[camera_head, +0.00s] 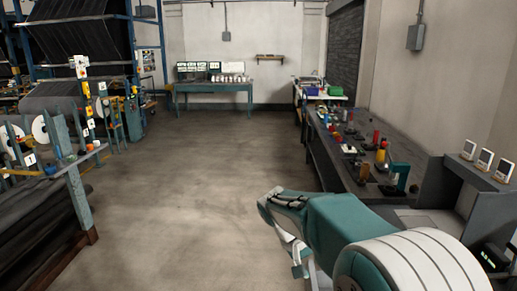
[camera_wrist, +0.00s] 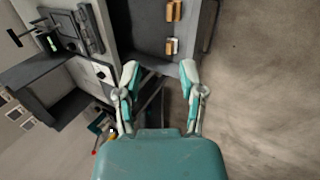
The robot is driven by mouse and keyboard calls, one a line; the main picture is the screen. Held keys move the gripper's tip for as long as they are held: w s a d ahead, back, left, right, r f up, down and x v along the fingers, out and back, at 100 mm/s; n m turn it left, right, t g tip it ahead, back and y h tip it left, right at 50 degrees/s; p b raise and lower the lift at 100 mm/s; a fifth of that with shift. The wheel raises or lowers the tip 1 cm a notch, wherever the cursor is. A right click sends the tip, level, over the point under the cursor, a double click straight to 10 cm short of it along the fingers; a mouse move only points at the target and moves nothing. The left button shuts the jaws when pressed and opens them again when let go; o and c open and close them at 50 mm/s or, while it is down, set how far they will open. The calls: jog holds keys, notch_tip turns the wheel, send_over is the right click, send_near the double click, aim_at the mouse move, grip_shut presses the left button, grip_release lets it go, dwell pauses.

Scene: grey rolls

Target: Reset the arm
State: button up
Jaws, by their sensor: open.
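My gripper shows in the wrist view (camera_wrist: 160,75) with its two teal and white fingers spread apart and nothing between them. In the head view my teal and white arm reaches forward from the lower right, and part of my gripper (camera_head: 283,205) shows at its far end over the floor. The gripper is left of the long workbench (camera_head: 320,150) and apart from it. The fingertips are hard to make out in the head view.
The workbench along the right wall carries several spools and small tools. A grey cabinet (camera_head: 450,185) stands at the right. A teal table (camera_head: 213,87) is at the back wall. Weaving machinery with rolls (camera_head: 55,95) fills the left. The floor (camera_head: 190,190) between is clear.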

jog(key=s+d+r+t+y, duration=0.1)
jog(key=s+r+t+y, duration=0.2)
jog(key=s, duration=0.8)
jog(key=s+d+r+t+y, duration=0.1)
jog(key=s+r+t+y, duration=0.1)
jog(key=s, duration=1)
jog(key=shift+d+r+t+y, duration=0.2)
jog(key=shift+r+t+y, duration=0.2)
jog(key=shift+r+t, duration=0.35)
jog(key=shift+w+d, duration=0.1)
